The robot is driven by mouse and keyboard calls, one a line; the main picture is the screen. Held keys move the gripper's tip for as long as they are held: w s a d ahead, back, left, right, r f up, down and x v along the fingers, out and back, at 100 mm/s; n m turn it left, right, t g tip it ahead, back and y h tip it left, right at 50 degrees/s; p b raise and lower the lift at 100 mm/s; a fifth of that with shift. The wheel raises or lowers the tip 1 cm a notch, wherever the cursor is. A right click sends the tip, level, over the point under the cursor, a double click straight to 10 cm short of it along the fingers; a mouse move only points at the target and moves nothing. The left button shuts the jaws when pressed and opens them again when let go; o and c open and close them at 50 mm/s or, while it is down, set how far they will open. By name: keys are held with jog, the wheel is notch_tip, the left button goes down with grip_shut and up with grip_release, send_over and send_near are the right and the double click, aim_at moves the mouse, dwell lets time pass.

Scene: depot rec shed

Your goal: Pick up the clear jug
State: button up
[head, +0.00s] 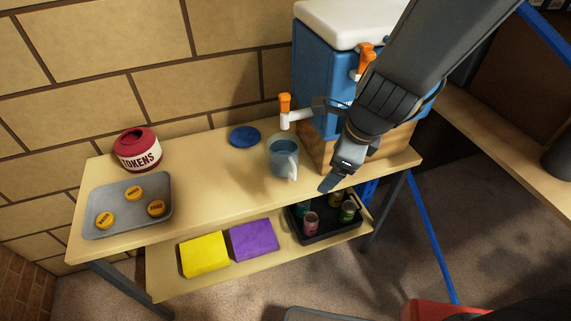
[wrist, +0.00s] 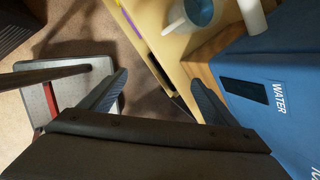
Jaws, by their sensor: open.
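The clear jug (head: 281,158) stands upright on the bench top, below and just in front of the dispenser's left spigot. Its interior looks bluish and its handle faces the front right. It also shows at the top edge of the wrist view (wrist: 199,13), partly cut off. My gripper (head: 320,148) is open and empty, to the right of the jug and apart from it, close to the dispenser. In the wrist view my gripper (wrist: 155,95) has its fingers spread wide, with the jug beyond the right finger.
The blue water dispenser (head: 316,62) stands on a wooden block right of the jug. A blue disc (head: 244,136), red tokens pot (head: 138,148) and grey tray (head: 127,219) lie left. The lower shelf holds yellow (head: 204,254) and purple (head: 252,240) blocks and a black tray (head: 330,234).

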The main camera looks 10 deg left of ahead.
jog(key=a+f+m+b, duration=0.1)
jog(key=a+f+m, duration=0.2)
jog(key=a+m, duration=0.3)
jog(key=m+p, duration=0.3)
jog(key=p, duration=0.3)
send_near(290, 158)
jog(key=w+f, duration=0.1)
jog(key=w+a+f, duration=0.1)
jog(key=f, duration=0.1)
jog(key=a+f, duration=0.1)
jog(key=shift+w+f, duration=0.4)
jog(key=w+f, duration=0.1)
jog(key=w+a+f+b, duration=0.1)
jog(key=f, duration=0.1)
jog(key=w+a+f+b, duration=0.1)
jog(key=f, duration=0.1)
jog(key=shift+w+a, duration=0.15)
jog(key=shift+w, duration=0.15)
jog(key=shift+t, duration=0.3)
jog(key=shift+c, duration=0.3)
jog(key=shift+r, duration=0.1)
jog(key=c, duration=1.1)
